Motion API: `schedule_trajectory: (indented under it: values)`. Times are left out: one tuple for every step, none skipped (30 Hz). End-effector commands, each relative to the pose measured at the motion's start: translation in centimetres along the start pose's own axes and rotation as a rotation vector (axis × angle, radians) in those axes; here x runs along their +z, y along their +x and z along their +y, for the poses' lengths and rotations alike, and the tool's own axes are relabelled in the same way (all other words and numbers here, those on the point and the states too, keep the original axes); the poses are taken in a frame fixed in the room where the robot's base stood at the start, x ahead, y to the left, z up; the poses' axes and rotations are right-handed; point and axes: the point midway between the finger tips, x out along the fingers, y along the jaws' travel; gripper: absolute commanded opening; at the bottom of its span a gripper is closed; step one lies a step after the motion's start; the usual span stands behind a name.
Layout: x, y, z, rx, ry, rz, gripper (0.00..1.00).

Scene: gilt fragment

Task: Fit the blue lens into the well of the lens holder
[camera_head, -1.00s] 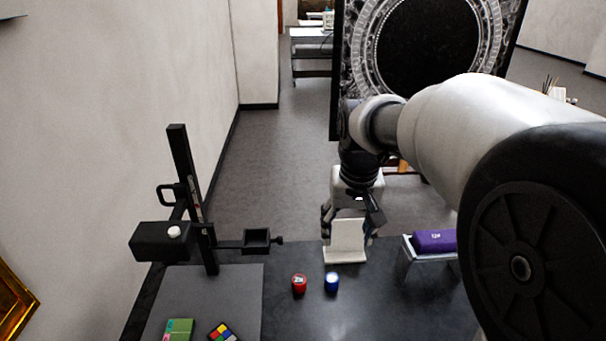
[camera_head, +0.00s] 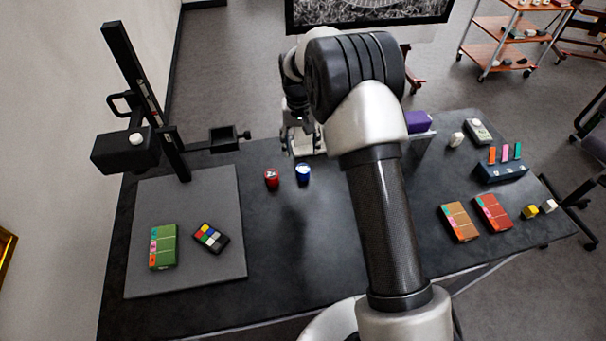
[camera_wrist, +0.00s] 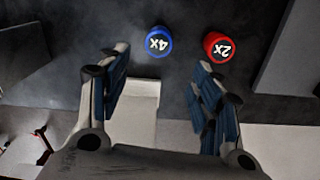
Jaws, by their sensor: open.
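The blue lens (camera_head: 303,173), a short cylinder, stands upright on the dark table; its top reads 4x in the wrist view (camera_wrist: 159,42). The red lens (camera_head: 271,178), marked 2x, stands just left of it in the head view and right of it in the wrist view (camera_wrist: 222,47). A black square frame (camera_head: 223,138) with a side knob, apparently the lens holder, juts from the upright stand; the inside of its well is hard to make out. My gripper (camera_wrist: 160,70) is open and empty, with the blue lens beyond its fingertips, not between them.
The black stand (camera_head: 146,100) rises at the left behind a grey board (camera_head: 215,260) with a green box and colour-square card. A purple case (camera_head: 418,122) lies right. The table's middle front is clear.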

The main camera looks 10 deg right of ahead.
Motion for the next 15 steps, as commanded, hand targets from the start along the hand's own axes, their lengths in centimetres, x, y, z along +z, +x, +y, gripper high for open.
schedule_trajectory:
  values:
    - [0.1,1.4,0.0,0.001,0.000,-0.004,0.59]
    - [0.1,2.0,0.0,0.001,0.000,-0.003,0.59]
    - [0.1,2.6,0.0,0.001,0.000,-0.002,0.59]
    - [0.1,3.1,0.0,0.001,0.000,-0.002,0.59]
    - [0.1,3.5,0.0,0.000,0.000,-0.002,0.59]
    - [0.1,3.9,0.0,0.000,0.000,-0.001,0.59]
    - [0.0,4.1,0.0,0.000,0.000,-0.001,0.59]
    - [0.0,4.3,0.0,0.000,0.000,-0.001,0.59]
    - [0.0,4.5,0.0,0.000,0.000,0.000,0.59]
    - [0.0,4.6,0.0,0.000,0.000,0.000,0.59]
    - [0.1,4.7,0.0,0.000,0.000,0.000,0.59]
    - [0.1,4.8,0.1,0.000,0.000,0.000,0.59]
    - [0.1,5.0,0.1,0.000,0.000,-0.001,0.59]
    - [0.2,5.2,0.1,0.000,0.000,-0.001,0.59]
    - [0.3,5.6,0.1,0.000,0.000,-0.001,0.59]
